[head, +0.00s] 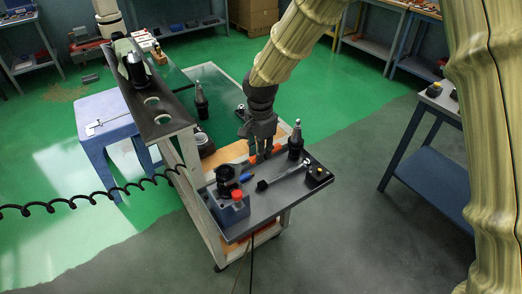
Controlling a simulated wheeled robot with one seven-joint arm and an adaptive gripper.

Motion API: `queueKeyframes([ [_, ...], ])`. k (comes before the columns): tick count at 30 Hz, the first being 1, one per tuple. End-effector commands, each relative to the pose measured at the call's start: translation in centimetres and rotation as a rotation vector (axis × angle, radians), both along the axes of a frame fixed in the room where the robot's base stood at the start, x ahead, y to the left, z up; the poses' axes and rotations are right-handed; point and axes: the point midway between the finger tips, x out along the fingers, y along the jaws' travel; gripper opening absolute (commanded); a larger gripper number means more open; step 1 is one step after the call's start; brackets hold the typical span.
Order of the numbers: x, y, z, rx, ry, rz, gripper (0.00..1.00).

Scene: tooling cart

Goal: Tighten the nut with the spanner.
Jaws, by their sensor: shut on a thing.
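My gripper (264,152) points down over the back edge of the cart's grey top tray. It is shut on a small orange bar (278,149), seemingly the spanner's handle. The fingers hide part of it, and its head cannot be made out. A black fixture (226,178) stands on a blue block with a red knob (237,196), at the tray's left, apart from my gripper. The nut is too small to tell there. A long grey tool with a black end (284,175) lies on the tray in front of my gripper.
The grey tray (268,218) is bare toward its front. A dark toolholder (295,140) stands at its back right, near a black box with a yellow mark (318,175). A raised shelf (165,118) is at left. A blue stool (100,108) and a coiled cable (105,194) are further left.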

Motion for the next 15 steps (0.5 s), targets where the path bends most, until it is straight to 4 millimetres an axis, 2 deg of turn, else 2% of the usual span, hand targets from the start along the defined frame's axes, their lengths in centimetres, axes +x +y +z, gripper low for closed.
queueKeyframes([
  [15,-0.75,-0.50,0.02,-0.001,0.000,-0.073,0.00],
])
